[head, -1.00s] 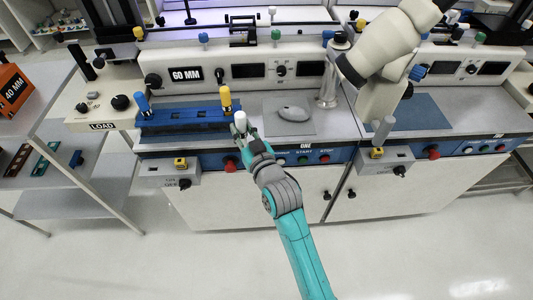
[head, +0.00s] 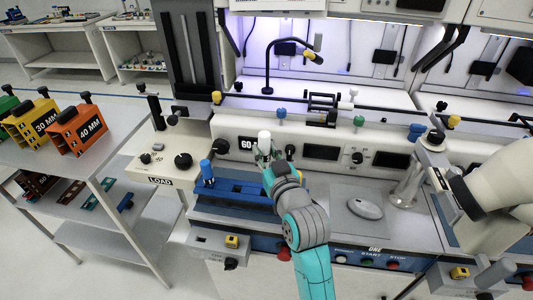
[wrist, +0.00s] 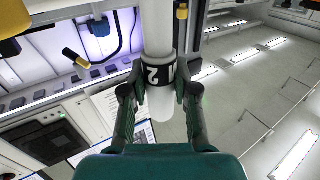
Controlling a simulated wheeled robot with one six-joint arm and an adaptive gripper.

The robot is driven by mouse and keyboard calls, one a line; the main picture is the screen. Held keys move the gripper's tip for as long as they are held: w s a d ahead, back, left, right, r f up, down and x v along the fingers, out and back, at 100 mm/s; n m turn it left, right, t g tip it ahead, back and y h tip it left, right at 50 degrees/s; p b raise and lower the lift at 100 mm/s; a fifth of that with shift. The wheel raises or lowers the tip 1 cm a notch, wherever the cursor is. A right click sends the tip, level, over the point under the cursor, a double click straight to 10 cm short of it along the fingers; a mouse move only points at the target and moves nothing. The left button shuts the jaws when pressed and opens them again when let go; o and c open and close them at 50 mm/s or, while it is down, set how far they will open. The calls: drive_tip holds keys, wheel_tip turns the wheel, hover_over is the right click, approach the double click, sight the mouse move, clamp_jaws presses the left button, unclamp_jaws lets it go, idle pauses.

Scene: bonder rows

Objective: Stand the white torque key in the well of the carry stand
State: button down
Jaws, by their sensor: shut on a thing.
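The white torque key (head: 264,137) is upright in my gripper (head: 266,157), above the blue stand on the bench. In the wrist view the key (wrist: 158,35) is a white cylinder with a black band bearing digits, and both fingers of the gripper (wrist: 157,90) close on it around that band. The long blue stand (head: 240,189) lies along the bench front with a blue-capped key (head: 206,170) upright at its left end. My arm covers its right end. I cannot tell for certain whether this is the carry stand, and no open well is clearly visible.
A grey oval object (head: 365,208) lies on a pad right of my arm. A pale robot arm (head: 500,185) stands farther right. The control panel (head: 325,153) rises behind my gripper. A shelf (head: 75,165) at left holds orange and yellow carriers.

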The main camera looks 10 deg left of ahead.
drive_tip(key=shift+f, duration=3.2)
drive_tip(key=shift+f, duration=2.6)
drive_tip(key=c, duration=0.8)
unclamp_jaws()
drive_tip(key=shift+s+d, duration=0.1)
drive_tip(key=shift+s, duration=0.05)
drive_tip(key=v, duration=1.1)
drive_tip(key=shift+s+d, duration=0.15)
drive_tip(key=shift+s, duration=0.2)
drive_tip(key=shift+f, duration=0.15)
